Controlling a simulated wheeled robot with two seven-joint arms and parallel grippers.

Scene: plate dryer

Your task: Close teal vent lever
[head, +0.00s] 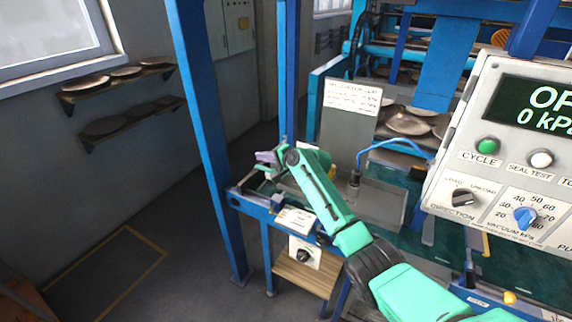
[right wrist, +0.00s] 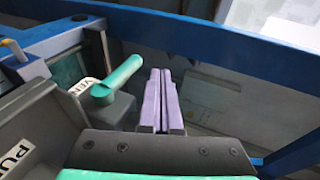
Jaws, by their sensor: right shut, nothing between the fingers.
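The teal vent lever (right wrist: 120,76) shows in the right wrist view, left of the fingers. In the head view, my right gripper (head: 267,158) is over the far left end of the blue-framed bench, and I cannot make out the lever clearly there. My left gripper is out of view.
A blue rail (right wrist: 215,40) runs behind the fingers. A blue post (head: 205,130) stands left of the gripper. A white sign (head: 352,97) and a grey fixture with a blue hose (head: 395,146) are to its right. The control panel (head: 520,150) fills the right side.

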